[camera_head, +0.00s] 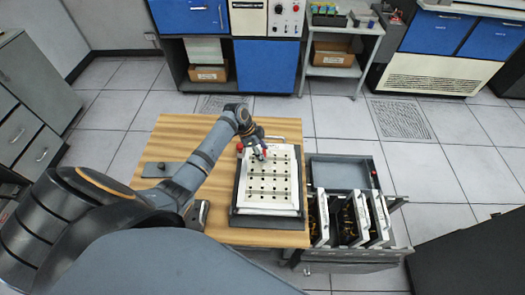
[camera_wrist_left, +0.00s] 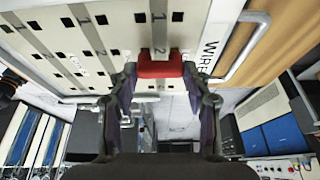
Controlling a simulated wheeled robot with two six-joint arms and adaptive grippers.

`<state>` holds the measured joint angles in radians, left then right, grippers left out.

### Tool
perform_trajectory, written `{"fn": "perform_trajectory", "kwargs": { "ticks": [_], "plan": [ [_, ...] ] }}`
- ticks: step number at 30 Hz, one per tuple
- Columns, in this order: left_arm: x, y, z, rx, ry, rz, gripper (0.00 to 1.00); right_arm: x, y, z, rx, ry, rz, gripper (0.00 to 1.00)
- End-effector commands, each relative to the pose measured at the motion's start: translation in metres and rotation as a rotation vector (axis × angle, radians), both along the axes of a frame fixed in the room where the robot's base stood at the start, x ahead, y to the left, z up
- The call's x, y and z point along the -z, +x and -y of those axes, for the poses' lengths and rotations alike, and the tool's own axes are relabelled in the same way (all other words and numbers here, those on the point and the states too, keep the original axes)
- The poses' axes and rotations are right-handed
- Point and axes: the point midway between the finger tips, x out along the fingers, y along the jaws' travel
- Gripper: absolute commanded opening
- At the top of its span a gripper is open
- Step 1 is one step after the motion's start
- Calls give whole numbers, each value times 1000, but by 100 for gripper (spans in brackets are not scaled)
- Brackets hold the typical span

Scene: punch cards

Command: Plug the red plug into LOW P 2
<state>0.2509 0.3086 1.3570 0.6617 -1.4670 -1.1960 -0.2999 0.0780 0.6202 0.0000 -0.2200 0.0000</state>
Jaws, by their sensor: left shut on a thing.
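The red plug (camera_wrist_left: 160,66) sits between the fingertips of my left gripper (camera_wrist_left: 160,78) in the left wrist view. The gripper is shut on it. In the head view my left gripper (camera_head: 257,152) is over the upper left part of the white punch card panel (camera_head: 297,196). In the wrist view the panel (camera_wrist_left: 50,45) has rows of dark square holes and strips marked 1 and 2. The plug is in front of a strip marked 2 near the panel's edge. I cannot tell whether it touches the panel. The LOW P label is not legible. My right gripper is not in view.
The panel lies on a wooden table (camera_head: 180,135). A metal handle (camera_wrist_left: 247,45) stands off the panel's edge. Right of the table, an open drawer (camera_head: 398,250) holds several upright card units (camera_head: 352,222) and a grey tray (camera_head: 340,172). The table's upper left is mostly clear.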

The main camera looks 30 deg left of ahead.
Motion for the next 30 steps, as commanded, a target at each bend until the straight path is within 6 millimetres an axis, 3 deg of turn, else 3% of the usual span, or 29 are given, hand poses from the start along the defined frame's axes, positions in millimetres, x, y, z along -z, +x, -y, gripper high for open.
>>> {"fn": "perform_trajectory", "kwargs": {
  "ticks": [21, 22, 27, 30],
  "plan": [
    [9, 0, 0, 0, 0, -1, 29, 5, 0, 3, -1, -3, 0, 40],
    [9, 0, 0, -1, -1, -1, 50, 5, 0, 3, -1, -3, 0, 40],
    [9, 0, 0, 0, 0, -1, 73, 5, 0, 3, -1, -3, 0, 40],
    [9, 0, 0, 0, 0, -1, 76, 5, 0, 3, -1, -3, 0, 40]
  ]
}}
